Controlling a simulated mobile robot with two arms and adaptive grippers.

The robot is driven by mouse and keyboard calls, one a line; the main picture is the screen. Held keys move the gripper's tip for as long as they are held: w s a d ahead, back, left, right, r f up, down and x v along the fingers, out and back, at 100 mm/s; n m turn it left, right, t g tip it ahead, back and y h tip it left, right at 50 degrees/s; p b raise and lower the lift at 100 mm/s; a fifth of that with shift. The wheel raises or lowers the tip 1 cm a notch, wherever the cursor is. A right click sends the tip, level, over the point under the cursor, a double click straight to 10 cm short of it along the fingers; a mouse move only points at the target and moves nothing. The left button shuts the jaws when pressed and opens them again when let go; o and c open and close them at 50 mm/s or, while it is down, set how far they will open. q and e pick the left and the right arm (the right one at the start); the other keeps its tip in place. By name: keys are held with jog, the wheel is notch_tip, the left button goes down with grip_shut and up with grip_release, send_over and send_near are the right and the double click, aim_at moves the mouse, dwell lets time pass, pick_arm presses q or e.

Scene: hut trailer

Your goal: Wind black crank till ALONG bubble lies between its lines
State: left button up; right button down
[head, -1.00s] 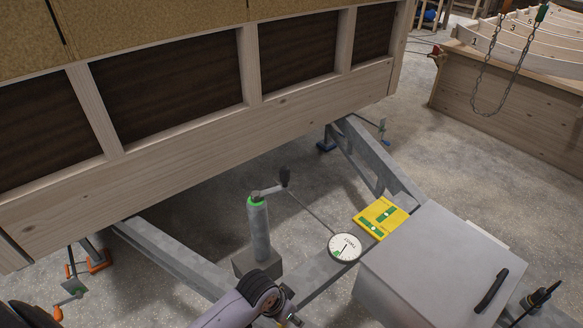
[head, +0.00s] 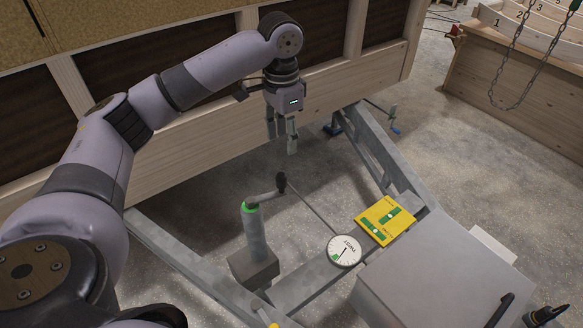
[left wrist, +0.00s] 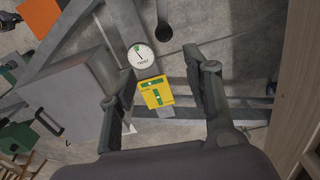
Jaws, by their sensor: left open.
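The black crank knob (head: 281,182) sits on a short grey arm at the top of a grey jack post (head: 256,235) with a green ring. A yellow level (head: 385,220) with two green vials lies on the trailer frame to the right. Its lettering and the bubbles' places between the lines are too small to tell. My left gripper (head: 282,146) points down, open and empty, above and beyond the knob, apart from it. In the left wrist view the knob (left wrist: 163,33) and the level (left wrist: 156,92) show between and past the fingers. My right gripper is not in view.
A round white TWIST dial (head: 344,250) lies between jack and level. A grey box (head: 420,275) stands at the lower right. The hut's wooden wall (head: 185,150) rises close behind my left gripper. Bare floor lies behind the jack.

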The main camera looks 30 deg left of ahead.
aim_at(281, 174)
pick_arm(q)
jog(key=f+p, duration=0.1)
jog(key=f, duration=0.4)
jog(key=f+p, duration=0.1)
jog(key=f, duration=0.4)
jog(key=a+f+p, duration=0.1)
jog(key=f, duration=0.4)
jog(key=shift+s+r, duration=0.1)
jog(key=shift+c, duration=0.4)
jog(key=shift+c, duration=0.6)
grip_shut()
